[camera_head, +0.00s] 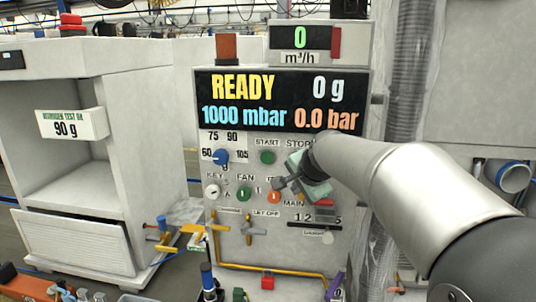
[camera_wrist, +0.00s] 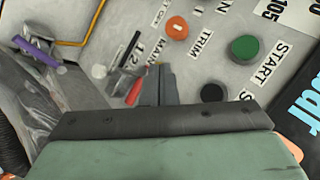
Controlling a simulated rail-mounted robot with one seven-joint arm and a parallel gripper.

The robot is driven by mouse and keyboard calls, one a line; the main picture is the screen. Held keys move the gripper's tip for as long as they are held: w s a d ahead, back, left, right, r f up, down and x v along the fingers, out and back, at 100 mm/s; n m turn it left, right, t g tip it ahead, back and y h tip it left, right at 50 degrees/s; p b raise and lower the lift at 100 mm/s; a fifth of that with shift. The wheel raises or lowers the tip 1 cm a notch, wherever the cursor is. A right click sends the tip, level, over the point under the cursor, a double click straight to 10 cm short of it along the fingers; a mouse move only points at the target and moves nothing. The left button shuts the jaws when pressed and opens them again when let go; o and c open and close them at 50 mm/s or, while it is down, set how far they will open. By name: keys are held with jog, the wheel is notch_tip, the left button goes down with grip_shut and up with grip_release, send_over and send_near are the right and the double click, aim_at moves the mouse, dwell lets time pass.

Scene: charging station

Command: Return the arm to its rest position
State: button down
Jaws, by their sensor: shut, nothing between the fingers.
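My gripper (camera_head: 282,184) is in front of the grey control panel (camera_head: 228,262), with my arm reaching in from the right. Its fingers are closed together and hold nothing. In the wrist view the closed fingertips (camera_wrist: 158,78) point at the panel between the MAIN label and the black button. The gripper hides part of the panel near the STOP and trim controls. I cannot tell whether the fingertips touch the panel.
The display (camera_head: 285,102) reads READY, 0 g, 1000 mbar and 0.0 bar. The green START button (camera_head: 267,157), blue knob (camera_head: 221,157) and orange trim button (camera_head: 274,197) are close by. A yellow pipe (camera_head: 270,269) runs below. A white cabinet (camera_head: 125,140) stands left.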

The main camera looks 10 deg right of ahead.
jog(key=s+f+n+g, duration=0.2)
jog(key=s+f+n, duration=0.2)
jog(key=s, duration=0.7)
jog(key=s+f+n+g, duration=0.3)
jog(key=s+f+n, duration=0.1)
jog(key=s+f, duration=0.5)
jog(key=s+f+n+g+h, duration=0.1)
jog(key=s+f+n+g, duration=0.2)
jog(key=s, duration=1)
notch_tip(320, 180, down, 3)
jog(key=shift+a+f+n, duration=0.15)
jog(key=shift+f+n, duration=0.05)
jog(key=shift+n, duration=0.6)
